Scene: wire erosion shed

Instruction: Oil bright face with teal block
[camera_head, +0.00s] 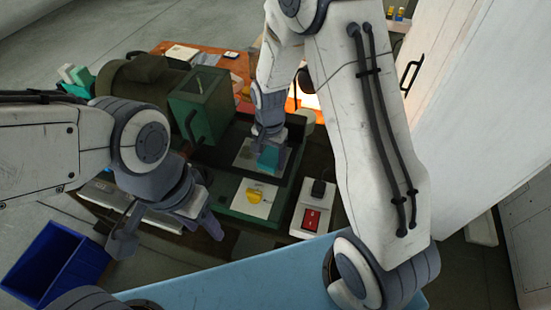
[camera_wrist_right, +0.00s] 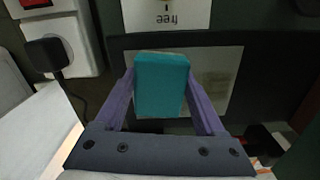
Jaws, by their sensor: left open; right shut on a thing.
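The teal block (camera_head: 268,157) is between the fingers of my right gripper (camera_head: 270,148), which is shut on it. In the right wrist view the teal block (camera_wrist_right: 162,85) stands out between the two purple fingers of the right gripper (camera_wrist_right: 162,92). The bright face (camera_head: 244,154) is a pale grey plate set in a dark frame; it also shows behind the block in the right wrist view (camera_wrist_right: 215,75). The block covers part of the plate, and I cannot tell whether they touch. My left gripper (camera_head: 168,238) is open and empty, over the near left edge of the bench.
A white card with a yellow mark (camera_head: 254,196) lies in front of the plate. A white switch box with a red switch (camera_head: 311,220) stands to its right. A green machine housing (camera_head: 200,105) stands behind left. A blue bin (camera_head: 55,265) sits at lower left.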

